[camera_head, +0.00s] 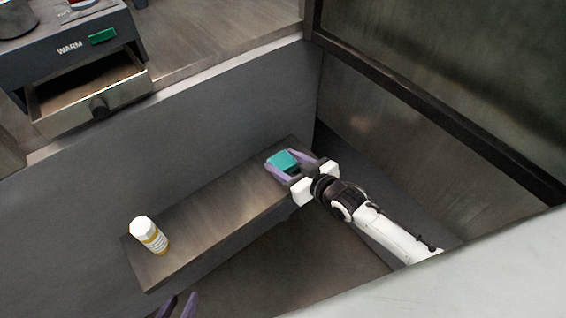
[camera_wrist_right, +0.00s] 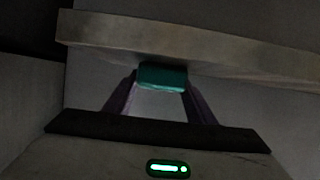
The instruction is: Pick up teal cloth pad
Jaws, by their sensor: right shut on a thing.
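The teal cloth pad (camera_head: 283,160) is at the far right end of the narrow shelf (camera_head: 215,214). My right gripper (camera_head: 283,167) is shut on the pad, with one purple finger on either side of it. In the right wrist view the pad (camera_wrist_right: 163,76) sits between the two fingertips, close to the shelf edge (camera_wrist_right: 190,55). I cannot tell whether it still touches the shelf. My left gripper (camera_head: 178,305) shows only its purple fingertips at the bottom edge of the head view. They are apart with nothing visible between them.
A white bottle with a yellow label (camera_head: 150,236) stands at the shelf's near left end. The middle of the shelf is bare. A grey unit marked WARM (camera_head: 70,47) with an open drawer (camera_head: 92,95) stands at upper left. A wall rises behind the shelf.

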